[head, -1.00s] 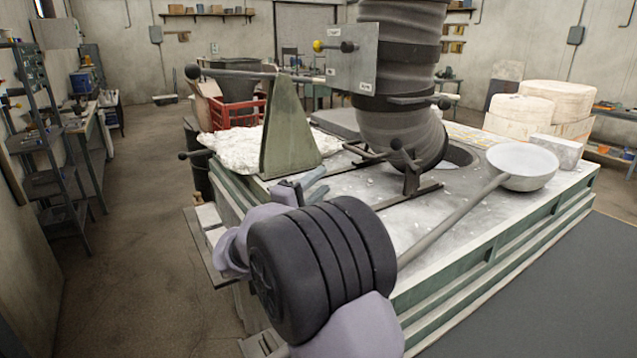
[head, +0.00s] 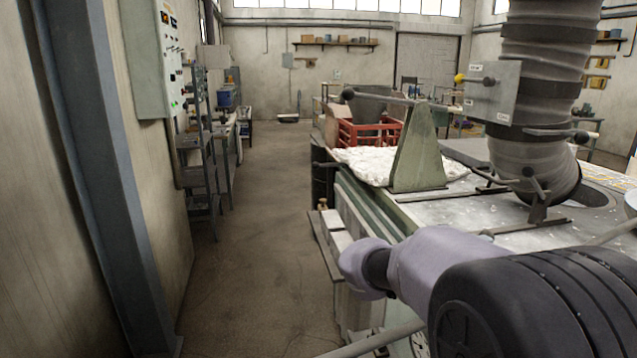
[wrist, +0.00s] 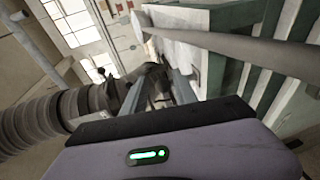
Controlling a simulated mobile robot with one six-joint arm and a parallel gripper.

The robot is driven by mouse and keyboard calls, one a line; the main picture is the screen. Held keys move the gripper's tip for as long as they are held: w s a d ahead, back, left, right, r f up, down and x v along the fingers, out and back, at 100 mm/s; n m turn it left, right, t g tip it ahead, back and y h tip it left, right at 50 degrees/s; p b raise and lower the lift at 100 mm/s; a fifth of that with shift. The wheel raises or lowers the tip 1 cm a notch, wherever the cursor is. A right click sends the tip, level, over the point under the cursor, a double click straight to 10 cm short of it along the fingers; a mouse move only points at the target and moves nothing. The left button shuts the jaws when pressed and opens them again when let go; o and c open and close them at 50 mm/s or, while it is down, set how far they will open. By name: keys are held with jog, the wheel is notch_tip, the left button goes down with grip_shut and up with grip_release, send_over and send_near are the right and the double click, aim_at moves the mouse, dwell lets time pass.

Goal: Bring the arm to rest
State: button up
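My arm reaches across the lower right of the head view, and its gripper is hidden there. In the wrist view my gripper (wrist: 158,90) shows two grey-blue fingers apart, with nothing visible held between them. The ladle's grey handle (head: 612,232) runs behind my arm in the head view, and a grey rod that looks like its other end shows at the bottom. Only a sliver of the ladle's pale bowl (head: 631,199) shows at the right edge. In the wrist view the handle (wrist: 235,46) crosses the upper right, apart from the fingers.
The green-sided furnace bench (head: 470,212) fills the right, with a ribbed duct (head: 540,90) and a green triangular stand (head: 418,155) on it. A red crate (head: 370,133) lies behind. A blue-grey post (head: 95,180) and control panel (head: 170,60) stand left. The floor between is open.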

jog(key=s+a+f+m+g+y, duration=0.2)
jog(key=s+f+y, duration=0.15)
jog(key=s, duration=0.55)
jog(key=s+a+f+m+g+y, duration=0.1)
jog(key=s+a+f+m+y, duration=0.2)
jog(key=s, duration=0.7)
jog(key=s+a+f+m+t+y, duration=0.1)
jog(key=s+a+m+y, duration=0.1)
jog(key=s+a+y, duration=0.3)
jog(key=s+a+f+m+t+y, duration=0.1)
jog(key=s+a+y, duration=0.4)
jog(key=a, duration=0.5)
jog(key=shift+s+a+f+m+t, duration=0.15)
jog(key=shift+a+m+t, duration=0.05)
jog(key=shift+m+t, duration=0.2)
jog(key=shift+d+y, duration=0.1)
jog(key=shift+y, duration=0.15)
